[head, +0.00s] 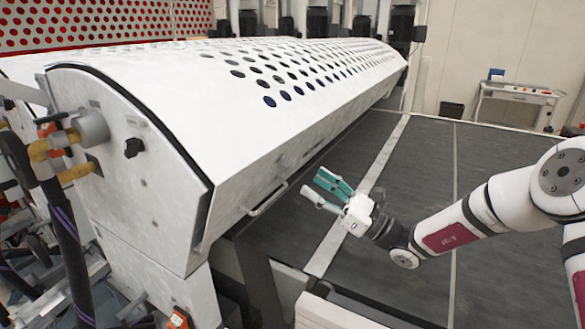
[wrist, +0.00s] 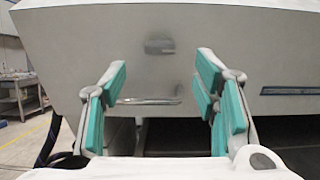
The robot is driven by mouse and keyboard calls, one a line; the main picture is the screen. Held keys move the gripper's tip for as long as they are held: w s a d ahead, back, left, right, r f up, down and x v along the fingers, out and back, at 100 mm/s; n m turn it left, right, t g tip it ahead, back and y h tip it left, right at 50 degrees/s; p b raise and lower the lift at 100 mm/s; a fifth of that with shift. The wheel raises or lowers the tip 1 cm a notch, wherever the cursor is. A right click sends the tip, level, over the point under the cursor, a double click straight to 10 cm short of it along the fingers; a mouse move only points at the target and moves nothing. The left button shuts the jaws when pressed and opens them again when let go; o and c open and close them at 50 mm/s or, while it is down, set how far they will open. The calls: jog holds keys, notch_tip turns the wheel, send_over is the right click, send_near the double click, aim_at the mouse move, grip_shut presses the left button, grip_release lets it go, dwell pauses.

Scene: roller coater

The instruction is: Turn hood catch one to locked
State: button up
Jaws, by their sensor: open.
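The white hood (head: 235,115) with rows of dark holes covers the machine and appears lowered. A black knob (head: 133,147) sits on its left end panel; I cannot tell whether this is hood catch one. A bar handle (head: 264,200) runs along the hood's lower front edge and also shows in the wrist view (wrist: 150,101). Above it in the wrist view is a small grey fitting (wrist: 159,45), too blurred to read. My gripper (head: 314,182), with teal finger pads, is open and empty, apart from the hood front. In the wrist view its fingers (wrist: 161,76) flank the handle.
A dark flat bed (head: 420,175) with a pale strip extends right of the hood. Pipes and orange fittings (head: 62,150) crowd the machine's left end. A bench (head: 515,95) stands at the back right.

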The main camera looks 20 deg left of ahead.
aim_at(290, 167)
jog(key=x, duration=0.7)
jog(key=shift+a+p, duration=0.3)
jog(key=shift+p, duration=0.05)
jog(key=c, duration=1.2)
